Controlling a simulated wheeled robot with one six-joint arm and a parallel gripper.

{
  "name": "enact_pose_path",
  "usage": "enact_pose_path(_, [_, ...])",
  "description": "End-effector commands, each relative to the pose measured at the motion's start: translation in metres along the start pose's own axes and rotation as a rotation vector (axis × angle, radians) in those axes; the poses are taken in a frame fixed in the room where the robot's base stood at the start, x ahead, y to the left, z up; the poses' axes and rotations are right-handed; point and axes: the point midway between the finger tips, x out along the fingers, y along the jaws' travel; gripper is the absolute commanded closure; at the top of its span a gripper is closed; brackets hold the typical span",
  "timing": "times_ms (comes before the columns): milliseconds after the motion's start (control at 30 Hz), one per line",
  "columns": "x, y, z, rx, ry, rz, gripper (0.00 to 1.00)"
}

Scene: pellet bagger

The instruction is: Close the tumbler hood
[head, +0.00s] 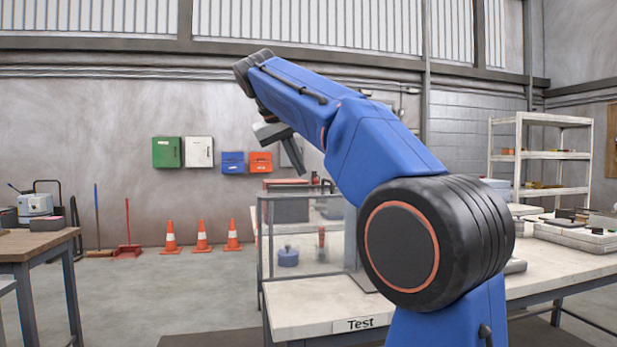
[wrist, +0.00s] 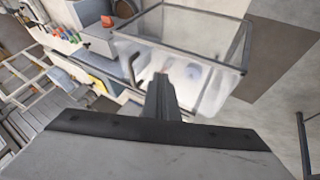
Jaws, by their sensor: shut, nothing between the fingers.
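The tumbler hood appears to be the clear-walled, dark-framed enclosure (head: 312,262) on the table left of my arm in the head view. It also shows as a clear box with dark edges (wrist: 243,72) in the wrist view. Whether its hood panel is raised or lowered is hard to tell. A dark curved bar, possibly a handle (wrist: 133,68), stands at the box's left side. My gripper (wrist: 161,80) is shut and empty, in front of the box in the wrist view. In the head view my gripper (head: 296,165) hangs above the enclosure, apart from it.
A blue lidded jar (head: 288,257) shows through the clear wall. The worktable (head: 320,306) carries a "Test" label and extends right, with trays (head: 577,235) on it. A shelf rack (head: 540,160) stands behind. Open floor (head: 180,300) lies left, with orange cones (head: 202,237) by the wall.

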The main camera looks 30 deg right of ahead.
Motion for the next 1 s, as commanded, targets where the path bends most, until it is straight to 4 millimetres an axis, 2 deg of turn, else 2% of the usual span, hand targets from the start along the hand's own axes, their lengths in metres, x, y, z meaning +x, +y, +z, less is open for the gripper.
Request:
enact_pose_path(33, [-0.004,0.000,-0.013,0.018,0.000,0.015,1.00])
enact_pose_path(200, [-0.013,0.004,-0.036,0.075,-0.006,0.060,1.00])
enact_pose_path(467, [-0.013,0.007,-0.044,0.101,-0.009,0.079,1.00])
enact_pose_path(667, [0.013,0.010,-0.043,0.101,-0.012,0.079,1.00])
enact_pose_path(1000, [0.073,0.014,-0.042,0.100,-0.012,0.078,1.00])
